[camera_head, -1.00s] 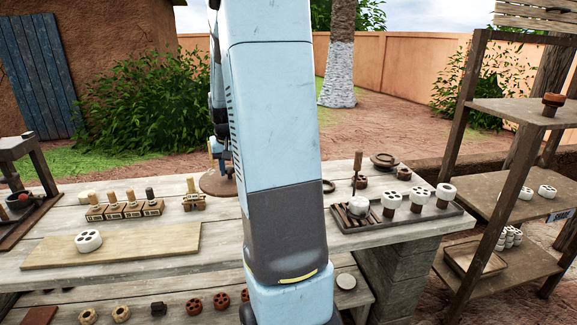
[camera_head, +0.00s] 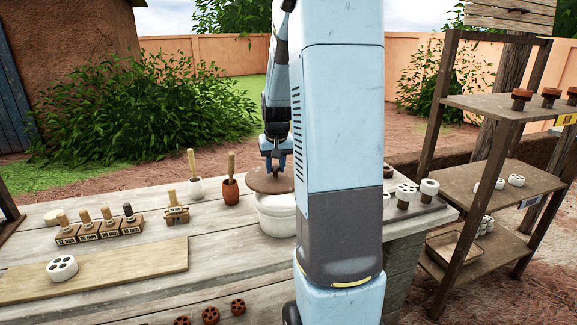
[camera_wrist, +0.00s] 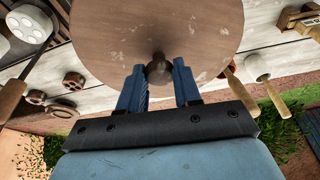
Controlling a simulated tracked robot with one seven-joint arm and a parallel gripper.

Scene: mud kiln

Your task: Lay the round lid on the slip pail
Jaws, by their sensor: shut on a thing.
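The round brown lid (camera_head: 262,182) is in my gripper (camera_head: 276,165). In the wrist view the blue fingers (camera_wrist: 158,85) are shut on the lid's knob (camera_wrist: 158,68), and the lid's flat top (camera_wrist: 130,30) fills the upper middle. The white slip pail (camera_head: 276,215) stands on the table just below the lid in the head view. The lid lies over the pail's far and left part, and some of the pail's pale rim shows under it. I cannot tell whether they touch. The lid hides the pail in the wrist view.
Two pots with wooden-handled tools, one white (camera_head: 195,188) and one red-brown (camera_head: 231,190), stand left of the pail. Wooden stamps (camera_head: 100,228) and a board (camera_head: 95,272) lie further left. My arm hides part of the table; shelves (camera_head: 500,178) stand at right.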

